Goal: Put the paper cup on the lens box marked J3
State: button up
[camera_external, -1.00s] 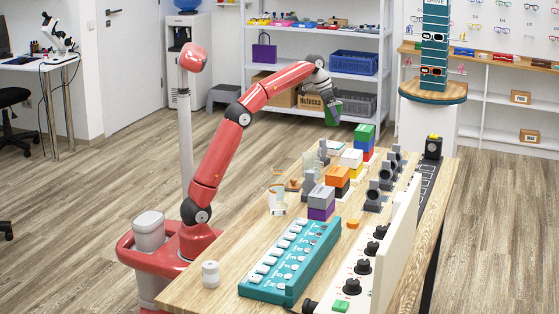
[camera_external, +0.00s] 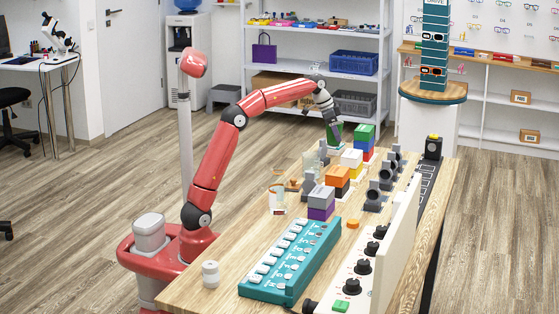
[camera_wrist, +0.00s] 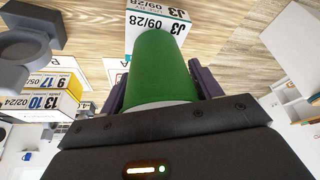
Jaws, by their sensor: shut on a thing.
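The paper cup (camera_wrist: 165,68) is green with a pale rim and sits between the two dark fingers of my gripper (camera_wrist: 163,88) in the wrist view. My gripper is shut on it. The lens box marked J3 (camera_wrist: 157,14) is white, with "09/28" printed on it, and lies just beyond the cup's far end, partly hidden by it. In the external view my gripper (camera_external: 334,127) points down at the far left end of the table, with the box (camera_external: 336,148) beneath. Whether cup and box touch cannot be told.
Stacked coloured boxes stand close by: a green, red and blue stack (camera_external: 364,138), a white and yellow pair (camera_external: 351,162) and an orange and black pair (camera_external: 337,180). Grey lens stands (camera_external: 373,196) line the right. A teal tray (camera_external: 288,262) lies at the near end.

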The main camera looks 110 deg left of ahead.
jog(key=shift+f, duration=0.2)
jog(key=shift+f, duration=0.2)
jog(key=o, duration=1)
jog(key=shift+o, duration=0.2)
jog(key=shift+s+r, duration=0.1)
jog(key=shift+r, duration=0.45)
jog(key=p+v, duration=0.2)
jog(key=v, duration=0.9)
jog(key=shift+s+d+r, duration=0.1)
jog(key=shift+s, duration=0.05)
